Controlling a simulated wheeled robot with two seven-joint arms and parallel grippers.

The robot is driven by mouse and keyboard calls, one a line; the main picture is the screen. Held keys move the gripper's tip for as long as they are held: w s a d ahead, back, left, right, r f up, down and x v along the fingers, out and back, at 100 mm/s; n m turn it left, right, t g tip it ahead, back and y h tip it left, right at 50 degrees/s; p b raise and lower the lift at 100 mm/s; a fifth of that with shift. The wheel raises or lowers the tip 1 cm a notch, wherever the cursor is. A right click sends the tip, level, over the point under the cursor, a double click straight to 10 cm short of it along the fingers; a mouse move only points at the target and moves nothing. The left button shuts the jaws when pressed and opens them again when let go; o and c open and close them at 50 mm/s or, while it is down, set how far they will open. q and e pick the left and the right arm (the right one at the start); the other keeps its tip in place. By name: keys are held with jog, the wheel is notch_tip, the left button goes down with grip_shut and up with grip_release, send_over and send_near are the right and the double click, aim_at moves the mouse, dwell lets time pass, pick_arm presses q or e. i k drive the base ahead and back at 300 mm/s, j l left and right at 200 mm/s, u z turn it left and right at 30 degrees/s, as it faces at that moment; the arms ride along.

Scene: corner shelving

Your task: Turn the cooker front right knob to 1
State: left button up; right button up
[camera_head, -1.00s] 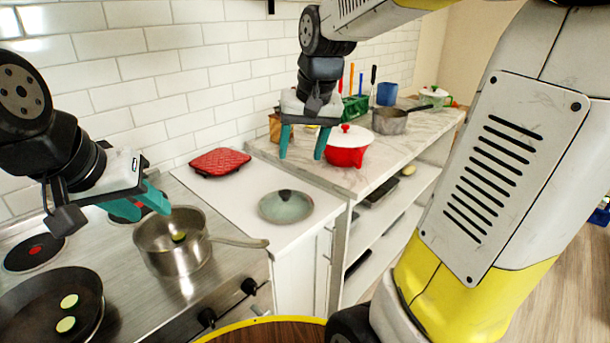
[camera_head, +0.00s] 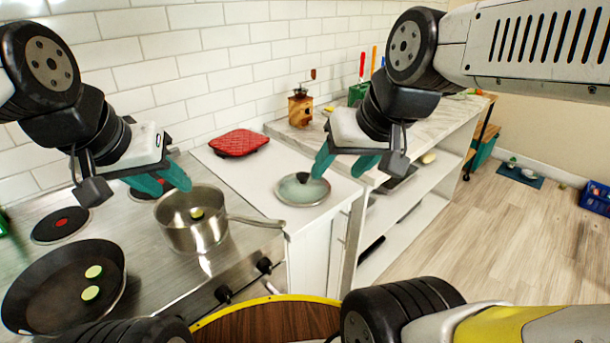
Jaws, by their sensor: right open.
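The cooker (camera_head: 150,285) is a steel hob at the lower left. Two dark knobs show on its front edge, one further right (camera_head: 264,265) and one further left (camera_head: 223,294); their settings are too small to read. A steel saucepan (camera_head: 195,235) stands on the right of the hob, its handle reaching right above the knobs. My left gripper (camera_head: 172,190) is open and empty above the hob, behind the saucepan. My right gripper (camera_head: 338,174) is open and empty near the glass lid, to the right of and above the knobs.
A frying pan (camera_head: 65,295) with green slices sits on the hob's front left. A glass lid (camera_head: 300,195) and red mat (camera_head: 238,143) lie on the white counter (camera_head: 262,180). My round wooden tray top shows below the knobs.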

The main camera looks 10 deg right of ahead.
aim_at(224, 292)
jog(key=k+j, duration=0.2)
jog(key=k, duration=0.2)
jog(key=k+j, duration=0.15)
jog(key=k, duration=0.25)
jog(key=k+j+z, duration=0.1)
jog(key=k, duration=0.35)
jog(key=j, duration=0.1)
